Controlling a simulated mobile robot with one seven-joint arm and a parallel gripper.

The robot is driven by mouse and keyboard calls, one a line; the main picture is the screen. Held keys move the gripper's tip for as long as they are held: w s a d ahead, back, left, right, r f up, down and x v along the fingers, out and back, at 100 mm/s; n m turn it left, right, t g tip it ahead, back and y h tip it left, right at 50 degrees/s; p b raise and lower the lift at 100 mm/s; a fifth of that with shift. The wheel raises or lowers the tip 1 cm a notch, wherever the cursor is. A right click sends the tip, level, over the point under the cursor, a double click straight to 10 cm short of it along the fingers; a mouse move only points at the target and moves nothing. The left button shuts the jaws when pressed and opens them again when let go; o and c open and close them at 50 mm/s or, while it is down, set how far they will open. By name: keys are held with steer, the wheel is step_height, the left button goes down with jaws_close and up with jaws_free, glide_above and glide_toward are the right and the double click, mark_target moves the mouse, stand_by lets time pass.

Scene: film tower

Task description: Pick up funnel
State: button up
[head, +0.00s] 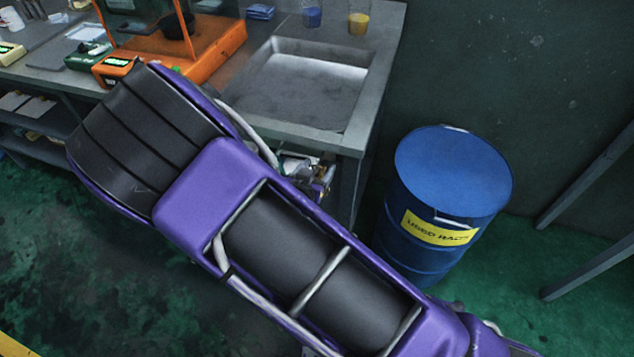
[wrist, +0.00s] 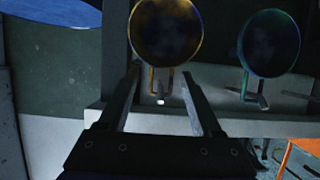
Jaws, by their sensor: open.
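In the wrist view, two round dark shapes stand side by side, one with a yellow rim (wrist: 166,30) and one with a teal rim (wrist: 268,43). They look like funnel mouths, each above a small bracket, but the picture is too dark to be sure. My gripper (wrist: 160,74) is open, with nothing between its fingers. Its fingertips point at the bracket below the yellow-rimmed shape. I cannot tell whether they touch it.
A blue drum (head: 452,170) stands right of the bench. The bench holds a metal sink (head: 300,85), an orange machine (head: 205,50), a blue-filled glass (head: 312,16) and a yellow-filled glass (head: 358,22).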

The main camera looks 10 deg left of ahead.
jaws_close()
stand_by(0.3)
stand_by(0.3)
steer(key=shift+r, duration=0.45)
steer(key=shift+r+p, duration=0.3)
steer(key=shift+r, duration=0.2)
steer(key=s+a+p, duration=0.1)
steer(key=s, duration=1.7)
steer(key=shift+a+f, duration=0.2)
steer(key=shift+a, duration=0.05)
